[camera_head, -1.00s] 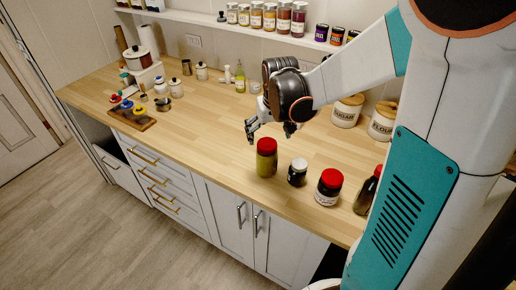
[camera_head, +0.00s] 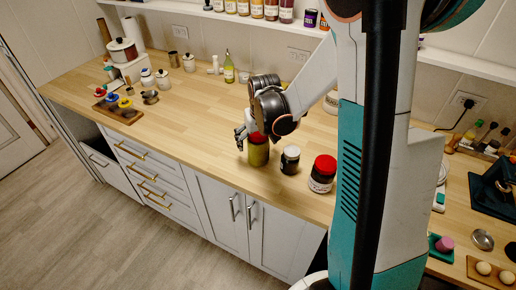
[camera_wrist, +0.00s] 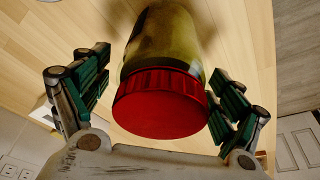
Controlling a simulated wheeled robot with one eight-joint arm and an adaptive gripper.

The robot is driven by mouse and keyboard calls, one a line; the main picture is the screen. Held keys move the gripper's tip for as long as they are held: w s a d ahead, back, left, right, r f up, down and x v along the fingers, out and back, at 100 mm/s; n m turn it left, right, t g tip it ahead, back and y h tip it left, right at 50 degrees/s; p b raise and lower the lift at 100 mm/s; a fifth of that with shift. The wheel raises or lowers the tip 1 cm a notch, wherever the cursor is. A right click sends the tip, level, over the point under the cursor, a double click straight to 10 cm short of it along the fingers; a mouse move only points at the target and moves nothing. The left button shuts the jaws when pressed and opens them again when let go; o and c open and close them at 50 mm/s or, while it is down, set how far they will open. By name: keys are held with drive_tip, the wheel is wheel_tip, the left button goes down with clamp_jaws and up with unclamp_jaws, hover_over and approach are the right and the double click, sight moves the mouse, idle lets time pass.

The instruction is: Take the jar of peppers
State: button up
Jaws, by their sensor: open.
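The jar of peppers, taken as the tall yellow-green jar with a red lid (camera_head: 258,153), stands upright on the wooden counter near its front edge. In the wrist view the same jar (camera_wrist: 165,50) fills the middle, its red lid facing the camera. My gripper (camera_head: 250,138) is open at the jar's upper part. In the wrist view its two green-padded fingers (camera_wrist: 162,95) are on either side of the jar, with a visible gap on the left and a narrower one on the right. My gripper partly hides the lid in the head view.
A small jar with a dark body and pale lid (camera_head: 290,160) and a larger red-lidded jar (camera_head: 322,174) stand close to the right. A yellow bottle (camera_head: 229,69) stands behind. The counter (camera_head: 195,120) left of the jar is clear.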

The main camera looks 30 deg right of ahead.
drive_tip(key=shift+r, duration=0.1)
drive_tip(key=c, duration=1.8)
